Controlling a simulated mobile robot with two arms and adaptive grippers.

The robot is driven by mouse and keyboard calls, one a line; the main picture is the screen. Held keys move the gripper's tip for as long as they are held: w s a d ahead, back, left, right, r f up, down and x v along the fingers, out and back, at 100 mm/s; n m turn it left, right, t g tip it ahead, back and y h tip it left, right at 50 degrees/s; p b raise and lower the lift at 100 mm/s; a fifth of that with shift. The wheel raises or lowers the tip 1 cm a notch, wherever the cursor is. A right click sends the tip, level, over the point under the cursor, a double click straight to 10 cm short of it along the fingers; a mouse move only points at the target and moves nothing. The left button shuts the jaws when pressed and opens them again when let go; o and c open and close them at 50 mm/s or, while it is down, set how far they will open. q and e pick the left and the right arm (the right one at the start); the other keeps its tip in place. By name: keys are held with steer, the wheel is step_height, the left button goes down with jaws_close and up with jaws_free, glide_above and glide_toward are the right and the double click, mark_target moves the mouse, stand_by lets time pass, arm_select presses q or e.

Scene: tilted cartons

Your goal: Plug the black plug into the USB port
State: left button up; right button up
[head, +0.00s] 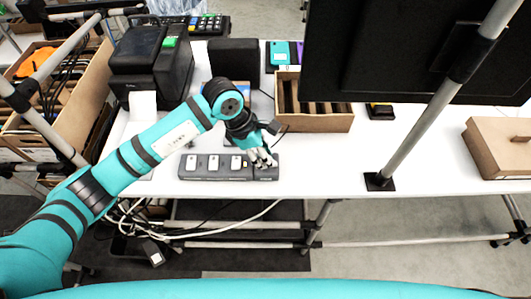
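A long dark grey strip (215,176) with several white-faced sockets lies along the front edge of the white table. My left gripper (262,158) reaches down over the right end of this strip, with its grey fingers at or just above its top. I cannot tell whether the fingers touch it, or whether they are open or shut. A small black piece (281,130) with a thin cable shows beside the gripper's right side; I cannot tell if it is the black plug. The USB port cannot be made out, and the fingers hide part of the strip's right end. My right gripper is not in view.
A black printer (150,65) stands at the back left, with a black box (233,58) beside it. A grey pole (425,105) and black monitor (415,50) block the right. Loose cables (205,232) hang below the table.

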arm_select(q)
steer(key=o, duration=0.3)
steer(key=v, duration=1.2)
stand_by(0.3)
